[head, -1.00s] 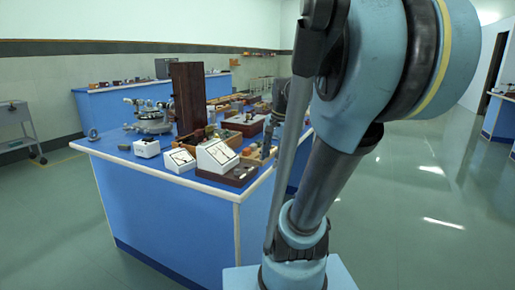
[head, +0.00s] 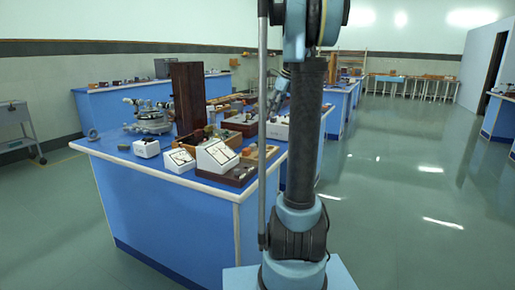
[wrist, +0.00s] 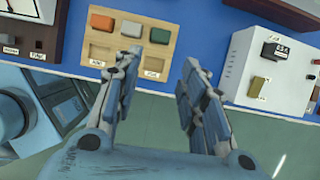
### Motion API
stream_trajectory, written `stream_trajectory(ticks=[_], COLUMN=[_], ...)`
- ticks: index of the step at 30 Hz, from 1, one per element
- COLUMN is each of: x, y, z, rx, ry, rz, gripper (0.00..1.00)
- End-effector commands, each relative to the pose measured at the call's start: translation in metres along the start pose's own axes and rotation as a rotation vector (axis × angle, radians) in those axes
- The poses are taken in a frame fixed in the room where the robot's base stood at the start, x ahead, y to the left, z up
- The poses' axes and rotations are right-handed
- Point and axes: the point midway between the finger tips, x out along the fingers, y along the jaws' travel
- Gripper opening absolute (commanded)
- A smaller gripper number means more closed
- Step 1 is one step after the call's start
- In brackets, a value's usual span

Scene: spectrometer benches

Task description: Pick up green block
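The green block (wrist: 159,35) sits in the right end of the upper row of a wooden tray (wrist: 131,53) in the wrist view. An orange block (wrist: 102,22) and a pale grey block (wrist: 131,28) lie to its left in the same row. My gripper (wrist: 160,67) is open, with nothing between its fingers. Its fingers point toward the tray, and the left fingertip overlaps the tray's lower part in the picture. The green block is beyond the fingertips and apart from them. I cannot make out the green block in the head view.
The blue bench (head: 180,215) carries white meters (head: 215,155), a tall dark wooden panel (head: 187,97) and a brass-and-grey instrument (head: 150,118). In the wrist view, a white box (wrist: 265,80) stands right of the tray. Open floor (head: 420,220) lies to the right.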

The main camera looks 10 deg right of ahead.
Motion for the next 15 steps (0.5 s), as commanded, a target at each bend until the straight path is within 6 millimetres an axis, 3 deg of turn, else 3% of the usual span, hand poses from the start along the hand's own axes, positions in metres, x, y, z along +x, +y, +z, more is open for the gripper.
stream_trajectory(ticks=[5, 15], x=[0.021, 0.081], y=[-0.002, -0.001], z=[0.001, 0.002], rx=[0.008, 0.005], ry=[-0.001, -0.002], rz=[0.001, 0.001], gripper=[0.38, 0.38])
